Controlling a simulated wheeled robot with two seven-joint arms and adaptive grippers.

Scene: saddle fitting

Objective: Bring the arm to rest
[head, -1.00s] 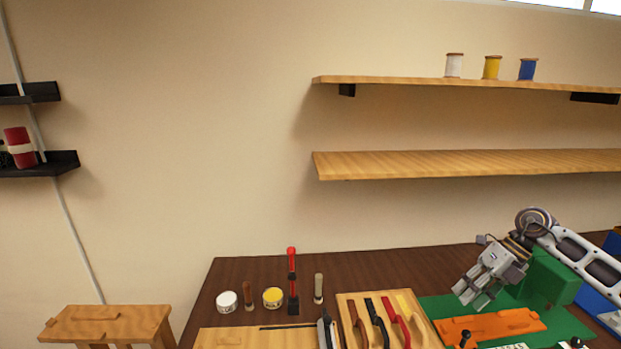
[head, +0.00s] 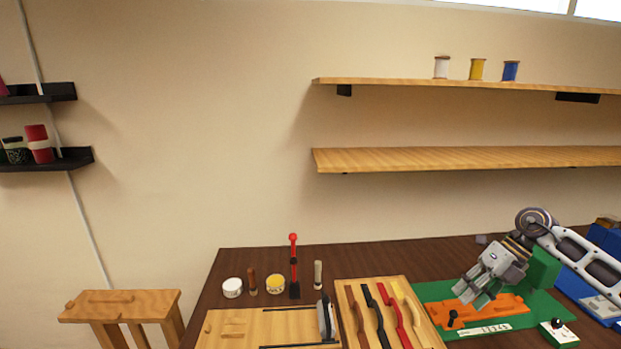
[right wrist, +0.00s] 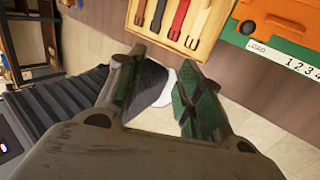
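My right arm comes in from the right in the head view. Its grey gripper (head: 472,296) hangs above or in front of the orange plate (head: 490,312) on the green base. I cannot tell whether it touches anything there. In the right wrist view the two dark green finger pads (right wrist: 158,80) stand apart with a gap between them. Nothing is held; floor and a dark ridged shape show behind. My left arm and gripper are not in view.
The dark bench (head: 375,254) carries a wooden tray of strap-like pieces (head: 346,291), a wooden board (head: 240,325), a red-handled tool (head: 294,265) and small tubs. A green block (head: 543,268) stands close to the gripper. Wall shelves hold spools. A wooden stool (head: 120,305) stands at left.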

